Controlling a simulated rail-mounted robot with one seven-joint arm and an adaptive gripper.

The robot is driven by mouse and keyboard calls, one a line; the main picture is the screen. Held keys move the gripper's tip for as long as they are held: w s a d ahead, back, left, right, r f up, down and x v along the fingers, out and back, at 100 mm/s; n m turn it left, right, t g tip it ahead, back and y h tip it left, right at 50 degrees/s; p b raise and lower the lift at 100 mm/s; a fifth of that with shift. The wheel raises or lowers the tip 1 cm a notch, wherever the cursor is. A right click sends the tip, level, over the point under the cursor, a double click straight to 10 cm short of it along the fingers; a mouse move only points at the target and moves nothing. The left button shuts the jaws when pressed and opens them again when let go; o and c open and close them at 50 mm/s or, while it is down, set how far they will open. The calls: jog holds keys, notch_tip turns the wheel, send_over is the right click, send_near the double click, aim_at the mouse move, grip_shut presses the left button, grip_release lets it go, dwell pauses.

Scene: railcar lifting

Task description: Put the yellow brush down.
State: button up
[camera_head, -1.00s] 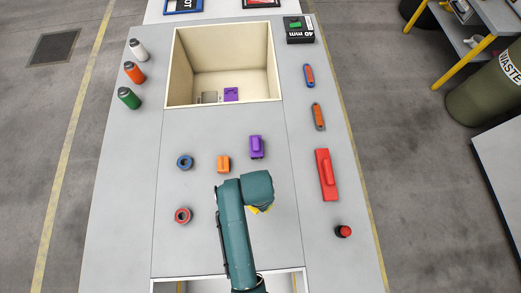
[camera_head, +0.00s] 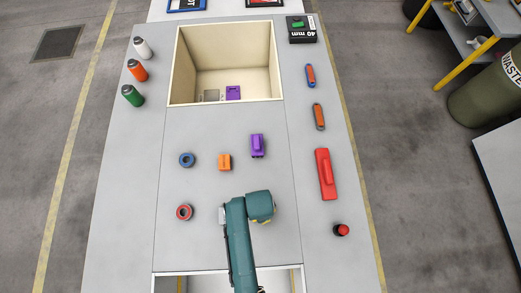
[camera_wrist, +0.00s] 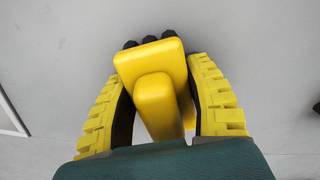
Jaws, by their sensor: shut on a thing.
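The yellow brush (camera_wrist: 157,70) fills the middle of the wrist view, a yellow block with a raised grip and dark tips showing at its far edge. My gripper (camera_wrist: 165,100) has yellow ridged fingers on both sides of the brush and is shut on it. Grey tabletop lies behind it; I cannot tell whether the brush touches it. In the head view my gripper (camera_head: 262,210) is mostly hidden under my teal wrist, over the near middle of the table (camera_head: 190,245). The brush is not clearly seen there.
A purple brush-like block (camera_head: 257,146), an orange block (camera_head: 224,162), a blue ring (camera_head: 186,160) and a red ring (camera_head: 184,212) lie nearby. A red tool (camera_head: 325,175) and a red button (camera_head: 341,230) are at the right. An open bin (camera_head: 226,102) stands beyond.

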jog(key=shift+f, duration=0.1)
jog(key=o, duration=1.1)
jog(key=shift+o, duration=0.2)
